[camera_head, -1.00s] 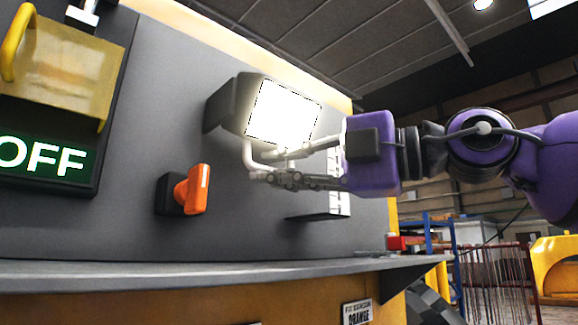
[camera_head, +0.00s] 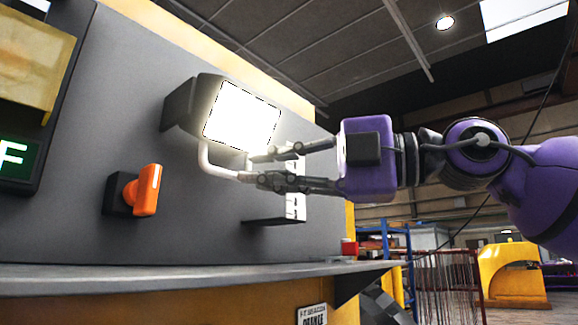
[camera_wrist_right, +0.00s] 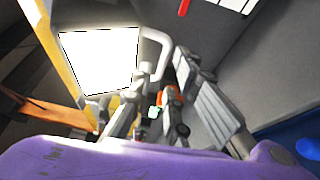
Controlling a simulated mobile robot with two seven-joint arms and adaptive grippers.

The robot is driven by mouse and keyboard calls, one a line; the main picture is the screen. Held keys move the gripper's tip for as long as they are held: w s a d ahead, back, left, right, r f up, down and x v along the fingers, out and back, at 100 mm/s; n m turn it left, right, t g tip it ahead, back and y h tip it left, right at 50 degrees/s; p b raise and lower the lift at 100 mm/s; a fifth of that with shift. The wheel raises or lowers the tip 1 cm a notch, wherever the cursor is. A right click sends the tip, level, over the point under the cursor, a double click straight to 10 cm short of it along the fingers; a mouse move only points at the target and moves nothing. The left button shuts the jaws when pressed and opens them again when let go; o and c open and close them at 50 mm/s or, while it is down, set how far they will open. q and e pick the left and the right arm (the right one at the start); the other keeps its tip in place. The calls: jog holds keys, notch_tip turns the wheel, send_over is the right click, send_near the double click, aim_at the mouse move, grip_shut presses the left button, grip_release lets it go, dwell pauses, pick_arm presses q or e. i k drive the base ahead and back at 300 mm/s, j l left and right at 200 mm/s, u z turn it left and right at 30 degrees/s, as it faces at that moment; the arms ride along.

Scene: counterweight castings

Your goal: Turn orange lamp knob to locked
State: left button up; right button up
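The orange knob (camera_head: 147,190) sits on a dark square base on the grey panel (camera_head: 90,120), its handle roughly upright and slightly tilted. The lit lamp (camera_head: 243,115) is above and right of it, with a pale bent tube handle (camera_head: 206,160) below. My right gripper (camera_head: 262,168) comes in from the right with its two fingers apart, close to the end of the tube, clear of the knob. In the right wrist view, the lamp (camera_wrist_right: 98,62) and tube (camera_wrist_right: 158,50) show beyond the spread fingers, with an orange patch partly hidden between them. My left gripper is out of view.
A ledge (camera_head: 200,272) runs below the panel. A small dark shelf (camera_head: 275,221) juts out under my gripper. A green lit sign (camera_head: 14,160) is at the left edge. A blue rack (camera_head: 385,245) and a yellow structure (camera_head: 510,270) stand farther back at right.

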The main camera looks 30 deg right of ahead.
aim_at(141, 194)
jog(key=k+l, duration=0.35)
jog(key=l, duration=0.15)
jog(key=k+l, duration=0.4)
jog(key=l, duration=0.1)
